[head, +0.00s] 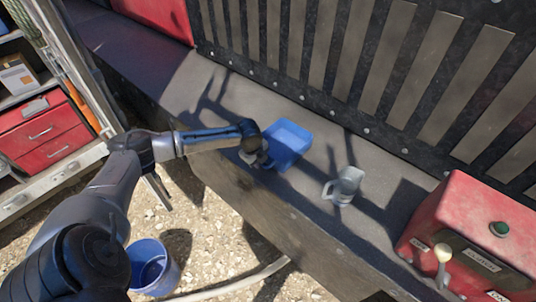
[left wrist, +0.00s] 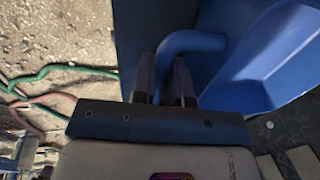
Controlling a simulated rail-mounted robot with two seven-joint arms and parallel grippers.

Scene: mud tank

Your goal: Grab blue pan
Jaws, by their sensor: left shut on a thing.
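The blue pan (head: 286,143) is a rectangular blue tray on the dark ledge (head: 240,100), near the middle of the head view. My left gripper (head: 262,160) is at the pan's near left side. In the left wrist view the pan (left wrist: 262,65) fills the upper right, and its curved blue handle (left wrist: 190,42) runs down between the two fingers of my left gripper (left wrist: 172,80). The fingers are shut on this handle. In the head view the handle is mostly hidden by the gripper. My right gripper is not in view.
A grey mug (head: 346,186) stands on the ledge to the right of the pan. A red control box (head: 465,235) with a lever is farther right. A barred metal wall (head: 350,60) closes the back. A blue bucket (head: 150,268) stands on the gravel below.

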